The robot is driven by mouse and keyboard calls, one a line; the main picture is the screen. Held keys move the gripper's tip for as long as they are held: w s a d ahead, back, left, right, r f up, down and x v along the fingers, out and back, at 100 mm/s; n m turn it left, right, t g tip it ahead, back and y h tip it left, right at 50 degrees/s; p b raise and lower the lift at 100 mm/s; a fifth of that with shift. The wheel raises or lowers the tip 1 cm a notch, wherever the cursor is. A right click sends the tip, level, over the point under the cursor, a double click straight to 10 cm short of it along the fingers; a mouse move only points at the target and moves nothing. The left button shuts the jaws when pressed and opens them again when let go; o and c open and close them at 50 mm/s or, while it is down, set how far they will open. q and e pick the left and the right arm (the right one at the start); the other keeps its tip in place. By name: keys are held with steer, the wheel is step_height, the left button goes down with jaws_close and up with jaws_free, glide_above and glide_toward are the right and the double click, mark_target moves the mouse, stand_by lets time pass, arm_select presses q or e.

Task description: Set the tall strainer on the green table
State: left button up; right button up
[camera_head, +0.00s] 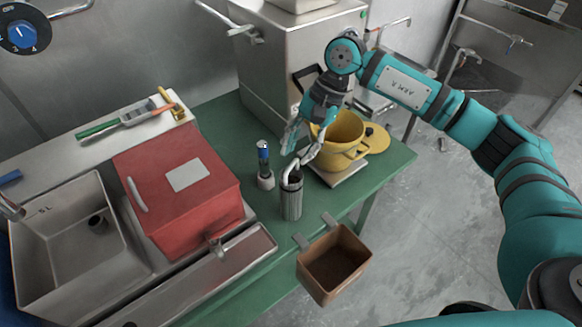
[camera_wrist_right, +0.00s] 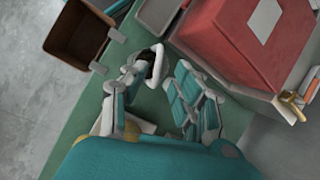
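The tall strainer appears to be the slim grey ribbed metal cylinder (camera_head: 291,202) with a dark top. It looks upright on the green table (camera_head: 340,205), near the front edge. In the right wrist view, its pale rim and dark mouth (camera_wrist_right: 159,64) show just beyond my fingertips. My right gripper (camera_head: 297,152) is just above and behind it, fingers pointing down and spread. One finger reaches close to the strainer's top; I cannot tell if it touches. The wrist view shows a gap between the fingers (camera_wrist_right: 160,85). My left gripper is not in view.
A blue-topped grey tool (camera_head: 264,165) stands left of the strainer. A yellow pot (camera_head: 343,140) sits on a scale behind right. A red box (camera_head: 180,185) and a sink lie left. A brown bin (camera_head: 335,262) hangs at the front edge. A metal machine (camera_head: 285,60) stands behind.

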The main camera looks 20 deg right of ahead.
steer(key=b+v, duration=0.1)
steer(key=v, duration=0.5)
steer(key=shift+r+b, duration=0.2)
steer(key=shift+b, duration=0.1)
